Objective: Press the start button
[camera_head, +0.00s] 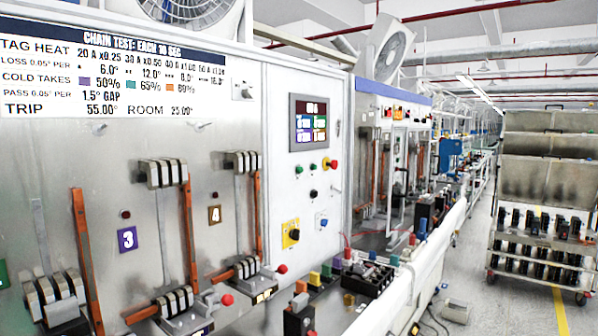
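The test panel (280,100) stands on the left with a small lit screen (311,123). No label on the buttons is readable, so I cannot tell which is the start button. My gripper is not in view.
A yellow-plated selector switch (291,233) is lower on the panel. Clamp stations with copper bars fill the left. A bench ledge (345,312) holding breakers and coloured blocks runs in front. A rack cart (545,190) stands right; the aisle floor (470,270) between is largely clear.

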